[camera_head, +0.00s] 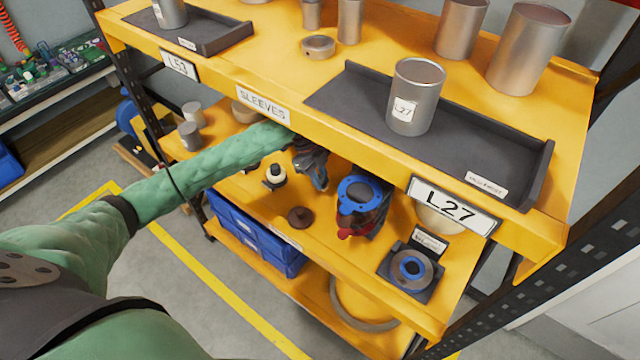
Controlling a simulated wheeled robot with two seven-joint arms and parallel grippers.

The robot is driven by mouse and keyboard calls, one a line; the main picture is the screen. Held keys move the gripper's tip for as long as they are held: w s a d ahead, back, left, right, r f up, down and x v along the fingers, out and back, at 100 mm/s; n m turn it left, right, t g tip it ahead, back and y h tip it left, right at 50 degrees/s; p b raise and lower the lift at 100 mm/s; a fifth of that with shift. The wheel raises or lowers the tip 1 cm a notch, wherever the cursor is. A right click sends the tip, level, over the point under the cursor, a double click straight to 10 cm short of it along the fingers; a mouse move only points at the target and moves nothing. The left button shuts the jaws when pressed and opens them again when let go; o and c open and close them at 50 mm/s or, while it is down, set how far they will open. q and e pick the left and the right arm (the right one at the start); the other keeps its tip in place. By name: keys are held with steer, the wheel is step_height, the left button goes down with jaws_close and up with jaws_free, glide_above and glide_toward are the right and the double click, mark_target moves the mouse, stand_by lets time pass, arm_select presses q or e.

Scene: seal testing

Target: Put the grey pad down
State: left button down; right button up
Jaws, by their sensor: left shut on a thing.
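My left arm, in a green sleeve, reaches in from the left. My left gripper (316,178) is under the front edge of the upper yellow shelf (345,155), above the middle shelf (330,222). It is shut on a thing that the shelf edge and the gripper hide. I cannot make out a grey pad in it. A dark square holder (384,262) with a blue-ringed part (411,268) sits at the right of the middle shelf. My right gripper is not in view.
A blue-ringed dark fitting (360,195) stands right of the gripper. A small black-and-white part (274,176) and a brown disc (300,217) are near it. The upper shelf holds a grey tray (480,160) with a metal cylinder (414,95). Blue bins (255,240) sit below.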

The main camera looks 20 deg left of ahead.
arm_select(q)
steer(key=shift+f+p, duration=0.75)
steer(key=shift+f, duration=1.15)
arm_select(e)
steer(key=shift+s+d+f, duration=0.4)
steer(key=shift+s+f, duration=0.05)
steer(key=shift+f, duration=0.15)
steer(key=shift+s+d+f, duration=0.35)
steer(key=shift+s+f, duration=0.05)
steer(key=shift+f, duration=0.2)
arm_select(q)
steer(key=shift+f, duration=0.1)
steer(key=c, duration=1.3)
jaws_free()
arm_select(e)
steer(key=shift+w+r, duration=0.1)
arm_select(q)
steer(key=shift+o, duration=0.2)
steer(key=shift+a+r, duration=0.15)
steer(key=shift+r, duration=0.2)
steer(key=b+v, duration=0.4)
steer(key=v, duration=0.7)
steer(key=shift+r, duration=0.25)
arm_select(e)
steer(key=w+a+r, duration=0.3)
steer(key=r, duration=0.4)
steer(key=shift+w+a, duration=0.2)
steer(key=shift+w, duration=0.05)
